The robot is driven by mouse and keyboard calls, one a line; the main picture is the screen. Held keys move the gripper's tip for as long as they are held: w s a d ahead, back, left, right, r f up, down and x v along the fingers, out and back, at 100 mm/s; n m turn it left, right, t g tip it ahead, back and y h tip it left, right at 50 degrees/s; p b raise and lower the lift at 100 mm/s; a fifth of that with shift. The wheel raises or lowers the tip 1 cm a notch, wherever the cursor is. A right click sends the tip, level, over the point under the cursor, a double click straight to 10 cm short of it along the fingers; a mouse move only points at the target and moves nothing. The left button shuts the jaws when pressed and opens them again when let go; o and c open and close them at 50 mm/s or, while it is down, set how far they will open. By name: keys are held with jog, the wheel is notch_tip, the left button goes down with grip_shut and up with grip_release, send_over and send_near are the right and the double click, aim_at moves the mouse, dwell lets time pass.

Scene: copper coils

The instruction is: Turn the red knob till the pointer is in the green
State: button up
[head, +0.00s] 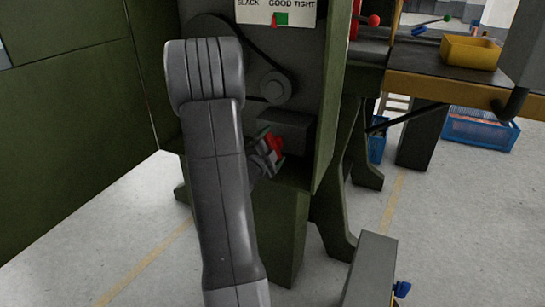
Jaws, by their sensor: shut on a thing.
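The red knob (276,143) shows at the front of a dark box low inside the green machine. My gripper (268,154) is shut on the knob, and its jaws hide part of it. Above, at the top edge of the head view, a white gauge plate (302,14) reads slack, good, tight. It has a green patch (283,19) under the word good. The red pointer (274,22) stands at the left edge of the green patch. Whether its tip lies inside the green is too small to tell.
A belt runs over a pulley (275,88) above the knob, partly behind my arm. The green machine side panel (334,90) stands close on the right of the gripper. A bench with a yellow bin (470,51) and a blue crate (480,131) are farther right. Grey floor is clear at left.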

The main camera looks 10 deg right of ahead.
jog(key=m+b, duration=0.3)
jog(key=b, duration=0.2)
jog(key=shift+f+m+b, duration=0.3)
jog(key=shift+m+b, duration=0.05)
jog(key=shift+m, duration=0.05)
jog(key=shift+r+m+b, duration=0.15)
jog(key=shift+m+b, duration=0.65)
jog(key=shift+b, duration=0.2)
jog(key=shift+r, duration=0.1)
jog(key=o, duration=0.7)
jog(key=p+v, duration=0.2)
jog(key=v, duration=1.1)
jog(key=shift+s+a, duration=0.25)
jog(key=shift+s, duration=0.1)
